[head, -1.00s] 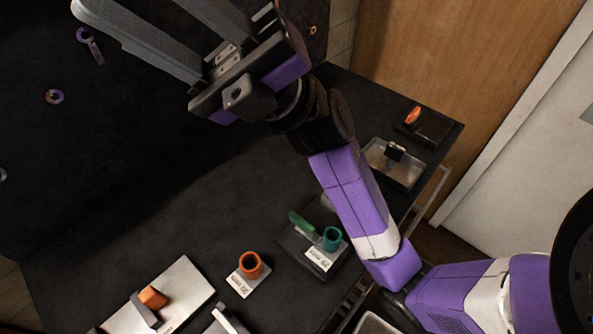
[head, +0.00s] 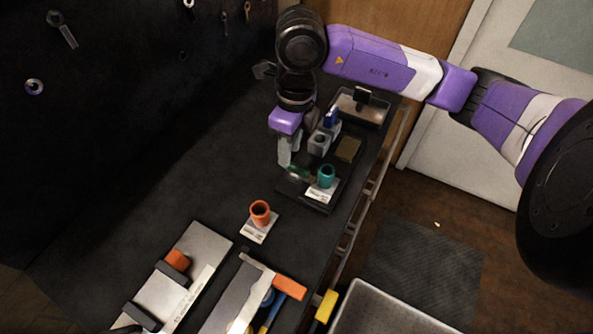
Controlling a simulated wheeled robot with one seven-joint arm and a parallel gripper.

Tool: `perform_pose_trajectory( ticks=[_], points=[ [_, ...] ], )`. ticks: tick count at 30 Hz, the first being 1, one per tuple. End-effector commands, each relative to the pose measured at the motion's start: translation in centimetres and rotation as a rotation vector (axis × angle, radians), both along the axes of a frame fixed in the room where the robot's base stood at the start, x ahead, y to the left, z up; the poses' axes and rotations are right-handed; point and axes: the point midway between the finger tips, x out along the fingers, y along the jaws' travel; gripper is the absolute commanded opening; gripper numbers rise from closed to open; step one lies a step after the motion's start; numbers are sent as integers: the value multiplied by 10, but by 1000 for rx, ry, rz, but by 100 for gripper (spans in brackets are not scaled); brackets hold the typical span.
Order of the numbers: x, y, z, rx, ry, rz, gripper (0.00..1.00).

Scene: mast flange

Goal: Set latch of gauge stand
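A dark base (head: 322,206) with a white label holds a teal cup (head: 326,176) and a green lever (head: 298,173); it may be the gauge stand with its latch, but I cannot read the label. My gripper (head: 285,158) points down just behind and left of this base, with its grey fingertips close to the green lever. I cannot tell whether it touches the lever. The fingers overlap in this view, so their opening does not show clearly.
A grey block with a blue part (head: 328,128) and a metal tray (head: 360,109) stand behind. An orange cup (head: 260,212) sits on a labelled plate in front. A metal plate (head: 197,245) with an orange part lies front left. The left of the bench is clear.

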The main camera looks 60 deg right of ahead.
Motion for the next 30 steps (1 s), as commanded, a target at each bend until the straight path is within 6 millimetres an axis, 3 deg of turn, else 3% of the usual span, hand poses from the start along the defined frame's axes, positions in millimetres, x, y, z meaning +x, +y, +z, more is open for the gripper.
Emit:
perform_pose_trajectory(
  ticks=[3, 6, 21, 30],
  points=[
    [-8, -18, 0, -68, 36, -41, 35],
    [-13, -21, -3, -82, 57, -58, 35],
    [-13, -20, -67, -75, 57, -65, 35],
    [-13, -20, -79, -77, 55, -62, 35]
  ],
)
